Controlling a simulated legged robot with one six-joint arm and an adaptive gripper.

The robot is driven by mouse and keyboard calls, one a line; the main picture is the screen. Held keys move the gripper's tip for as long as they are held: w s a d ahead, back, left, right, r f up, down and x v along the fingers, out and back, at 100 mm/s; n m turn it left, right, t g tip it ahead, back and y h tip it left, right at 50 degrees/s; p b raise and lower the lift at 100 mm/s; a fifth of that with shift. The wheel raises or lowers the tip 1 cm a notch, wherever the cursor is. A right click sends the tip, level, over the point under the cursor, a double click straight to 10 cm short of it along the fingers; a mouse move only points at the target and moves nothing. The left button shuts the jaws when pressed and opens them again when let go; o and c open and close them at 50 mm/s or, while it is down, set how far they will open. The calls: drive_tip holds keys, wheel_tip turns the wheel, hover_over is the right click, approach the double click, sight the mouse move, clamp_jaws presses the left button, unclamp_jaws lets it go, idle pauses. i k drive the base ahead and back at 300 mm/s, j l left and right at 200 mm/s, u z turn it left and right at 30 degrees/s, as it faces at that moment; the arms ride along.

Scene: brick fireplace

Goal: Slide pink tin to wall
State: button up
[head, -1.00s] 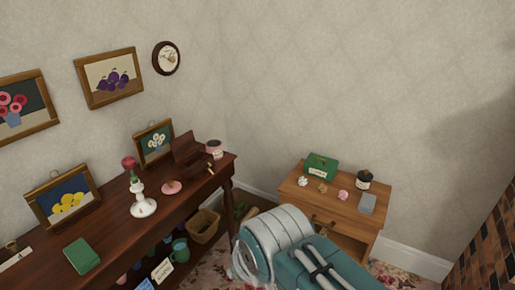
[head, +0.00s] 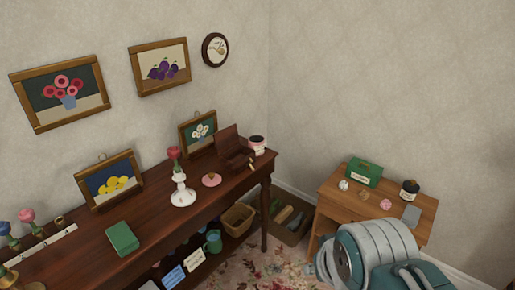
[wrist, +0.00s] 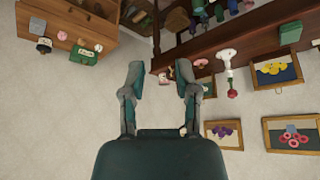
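The pink tin (head: 257,145) stands upright on the dark wooden table (head: 70,260), at its far right end near the room corner. It has a dark top and a pale label. A pink round piece (head: 211,180) with a small knob lies flat on the same table, nearer to me. In the wrist view the room appears upside down, and a small pink shape, probably the tin (wrist: 168,73), shows between the fingers, still far beyond them. My gripper (wrist: 160,80) is open and empty, its two fingers wide apart. In the head view only my arm shows, at the lower right.
A brown stand (head: 232,148) is close beside the tin, with a small picture (head: 198,132) behind it. A small wooden cabinet (head: 335,195) bearing several items is at right. Rug-covered floor lies between.

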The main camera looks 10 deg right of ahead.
sight(256, 145)
drive_tip(key=i+l, duration=0.1)
drive_tip(key=i, duration=0.35)
drive_tip(key=i+l+u, duration=0.1)
drive_tip(key=i, duration=0.4)
drive_tip(key=i+l, duration=0.2)
drive_tip(key=i, duration=0.25)
drive_tip(key=i+l+u, duration=0.1)
drive_tip(key=i, duration=0.4)
